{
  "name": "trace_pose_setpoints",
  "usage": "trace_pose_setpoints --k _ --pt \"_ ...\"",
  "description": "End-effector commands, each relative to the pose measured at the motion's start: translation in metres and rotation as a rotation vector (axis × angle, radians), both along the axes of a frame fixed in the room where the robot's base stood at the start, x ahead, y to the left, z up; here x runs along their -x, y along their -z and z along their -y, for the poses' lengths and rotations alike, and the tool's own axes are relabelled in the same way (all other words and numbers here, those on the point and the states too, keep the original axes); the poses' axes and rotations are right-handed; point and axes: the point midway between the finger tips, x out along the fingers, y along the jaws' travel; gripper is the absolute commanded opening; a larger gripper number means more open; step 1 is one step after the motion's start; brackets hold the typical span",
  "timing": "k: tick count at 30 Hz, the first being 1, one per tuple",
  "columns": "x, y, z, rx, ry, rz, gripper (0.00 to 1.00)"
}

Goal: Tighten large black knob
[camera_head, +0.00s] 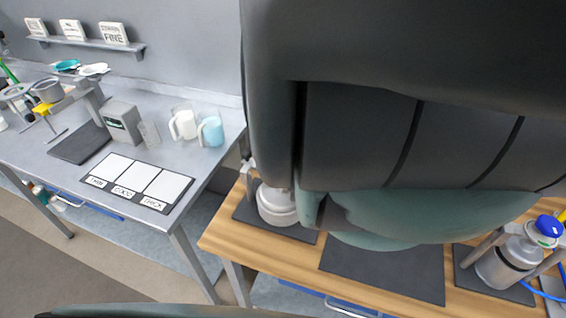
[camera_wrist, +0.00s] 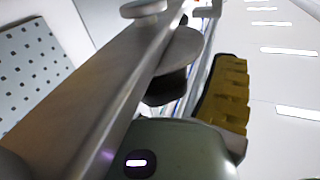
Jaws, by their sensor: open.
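In the wrist view my gripper (camera_wrist: 222,95) shows one finger with a ridged yellow pad; the other finger is not clearly seen. It is open, with nothing seen held. A dark rounded part (camera_wrist: 168,86), possibly the large black knob, sits under a grey disc (camera_wrist: 180,50) beside a metal bar (camera_wrist: 95,95). The finger is to the right of this part, with a gap visible between them. In the head view my arm covers much of the wooden bench, and no black knob can be made out there.
The wooden bench (camera_head: 218,243) carries a pale vessel (camera_head: 277,207) on a dark mat at left. At right stands a metal vessel (camera_head: 497,268) with a blue knob (camera_head: 548,226). A grey bench (camera_head: 60,160) at left holds two jugs, a scale and cards.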

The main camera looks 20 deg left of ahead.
Motion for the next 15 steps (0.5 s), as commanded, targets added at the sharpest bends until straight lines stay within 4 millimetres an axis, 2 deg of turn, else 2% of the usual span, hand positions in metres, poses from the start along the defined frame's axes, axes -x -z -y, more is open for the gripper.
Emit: trace_pose_setpoints --k 5,15 --pt "-0.0001 0.0001 0.0004 0.000 0.001 0.000 0.85" --pt "-0.0001 0.0001 0.0006 0.001 0.000 0.000 0.50"
